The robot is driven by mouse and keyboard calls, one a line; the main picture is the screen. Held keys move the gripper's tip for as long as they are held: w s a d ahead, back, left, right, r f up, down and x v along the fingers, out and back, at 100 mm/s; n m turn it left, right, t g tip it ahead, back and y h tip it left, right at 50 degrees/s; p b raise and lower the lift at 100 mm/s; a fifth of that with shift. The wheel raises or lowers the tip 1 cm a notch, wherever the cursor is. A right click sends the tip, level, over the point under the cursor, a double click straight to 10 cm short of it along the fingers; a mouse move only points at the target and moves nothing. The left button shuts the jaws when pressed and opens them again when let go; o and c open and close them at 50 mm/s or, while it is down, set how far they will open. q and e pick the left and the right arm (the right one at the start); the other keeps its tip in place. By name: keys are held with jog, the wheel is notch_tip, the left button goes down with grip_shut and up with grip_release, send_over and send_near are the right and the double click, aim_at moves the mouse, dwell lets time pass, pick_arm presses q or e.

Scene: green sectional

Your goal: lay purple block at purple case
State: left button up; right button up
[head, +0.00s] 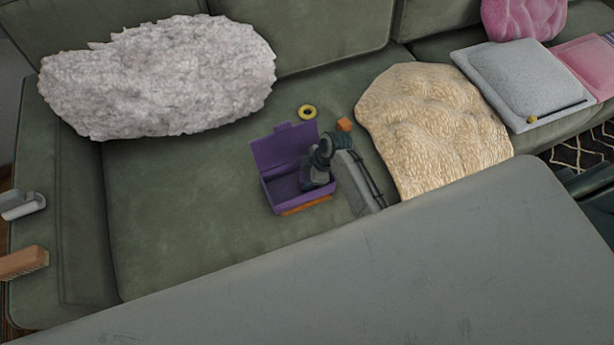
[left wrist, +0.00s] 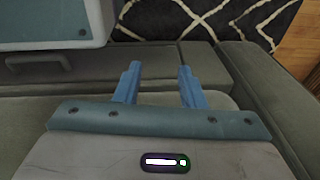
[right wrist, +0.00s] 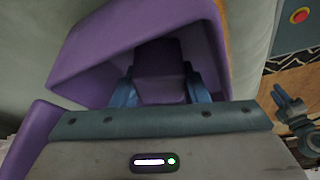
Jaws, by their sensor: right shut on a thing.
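The purple case (head: 268,190) stands on the green sofa seat with its lid (head: 284,147) raised. My right gripper (head: 308,184) reaches down inside it. In the right wrist view my right gripper (right wrist: 161,92) is shut on the purple block (right wrist: 160,72), with one finger on each side, and the case wall (right wrist: 95,48) surrounds them. Whether the block touches the case floor I cannot tell. In the head view the block is hidden by the gripper. My left gripper (left wrist: 158,85) is open and empty in the left wrist view, away from the case.
A yellow ring (head: 307,112) and an orange cube (head: 344,124) are behind the case. An orange piece (head: 306,207) shows at its front base. A fluffy white cushion (head: 160,78) and a tan cushion (head: 435,130) flank the seat. The seat left of the case is clear.

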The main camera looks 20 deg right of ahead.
jog(key=shift+f, duration=0.1)
pick_arm(q)
jog(key=shift+r, duration=0.1)
pick_arm(e)
jog(key=o, duration=0.7)
jog(key=shift+d+r, duration=0.1)
jog(key=shift+r, duration=0.25)
pick_arm(q)
jog(key=shift+s+a+f+p, duration=0.1)
jog(key=shift+s+f+p, duration=0.1)
jog(key=shift+s+f, duration=0.3)
jog(key=shift+s+a+f+p, duration=0.1)
jog(key=shift+s+f+p, duration=0.15)
jog(key=shift+f, duration=0.45)
pick_arm(e)
jog(key=v, duration=1.1)
jog(key=shift+s+d+r, duration=0.1)
jog(key=shift+d+r, duration=0.05)
jog(key=shift+r, duration=0.05)
